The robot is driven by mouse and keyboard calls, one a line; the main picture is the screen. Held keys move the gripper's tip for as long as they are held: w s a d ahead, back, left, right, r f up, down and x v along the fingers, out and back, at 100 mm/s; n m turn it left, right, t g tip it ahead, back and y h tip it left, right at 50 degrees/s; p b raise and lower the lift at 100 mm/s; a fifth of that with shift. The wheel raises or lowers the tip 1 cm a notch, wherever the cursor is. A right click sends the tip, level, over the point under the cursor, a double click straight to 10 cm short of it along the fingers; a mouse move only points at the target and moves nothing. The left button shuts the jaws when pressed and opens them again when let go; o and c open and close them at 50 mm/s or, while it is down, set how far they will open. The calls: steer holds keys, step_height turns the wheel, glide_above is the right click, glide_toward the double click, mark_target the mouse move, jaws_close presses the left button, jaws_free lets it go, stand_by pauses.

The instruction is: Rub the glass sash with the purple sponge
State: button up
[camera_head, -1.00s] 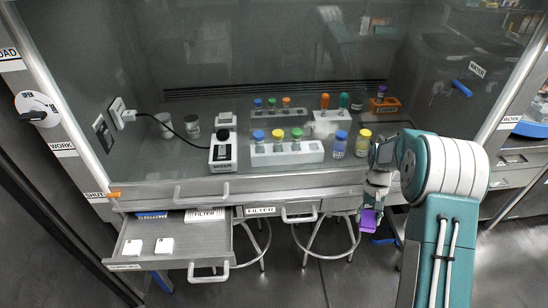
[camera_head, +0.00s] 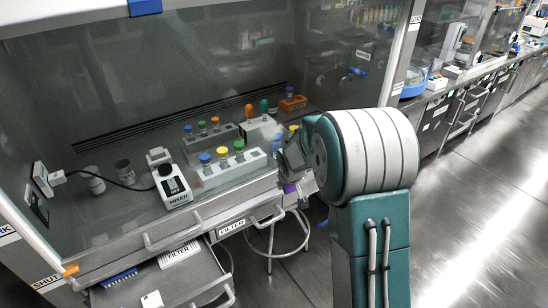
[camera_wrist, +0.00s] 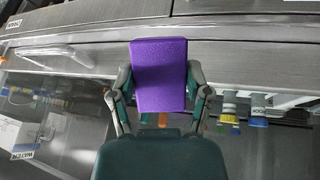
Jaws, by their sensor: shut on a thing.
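The purple sponge (camera_wrist: 160,75) is held between both fingers of my gripper (camera_wrist: 160,88) in the wrist view. In the head view a small purple bit of the sponge (camera_head: 289,188) shows beside my arm, below the hood's front edge; my arm hides most of the gripper (camera_head: 299,180). The glass sash (camera_head: 190,75) is the large pane across the fume hood's front, with bottles and racks showing behind it. The sponge appears apart from the glass.
An open drawer (camera_head: 128,290) juts out below the hood at lower left. A stool (camera_head: 290,230) stands under the bench. A mixer (camera_head: 172,186) and a vial rack (camera_head: 230,172) sit inside the hood. Open floor (camera_head: 470,220) lies to the right.

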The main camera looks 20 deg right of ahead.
mark_target(286, 130)
steer(key=shift+w+a+r+t, duration=0.1)
steer(key=shift+a+r+t, duration=0.1)
steer(key=shift+r+t, duration=0.55)
steer(key=shift+a+r+n+t+y, duration=0.15)
steer(key=shift+a+r+n+t, duration=0.2)
steer(key=shift+r+t, duration=0.25)
steer(key=shift+a+r+n+t+y, duration=0.15)
steer(key=shift+a+r+n+t, duration=0.15)
steer(key=shift+r, duration=0.4)
steer(key=shift+r+t, duration=0.45)
steer(key=shift+r, duration=0.05)
steer(key=s+a+r+n+t+y, duration=0.3)
steer(key=a+r+t+y, duration=0.1)
steer(key=r, duration=0.4)
steer(key=shift+m, duration=0.25)
steer(key=shift+w+a+f, duration=0.1)
steer(key=shift+w+a, duration=0.15)
steer(key=shift+w, duration=0.75)
steer(key=shift+w+a, duration=0.2)
steer(key=shift+w, duration=0.75)
steer(key=shift+w+a+f, duration=0.1)
steer(key=shift+w+a, duration=0.15)
steer(key=shift+w, duration=0.75)
steer(key=shift+w+a, duration=0.3)
steer(key=shift+w, duration=0.6)
steer(key=shift+d, duration=0.1)
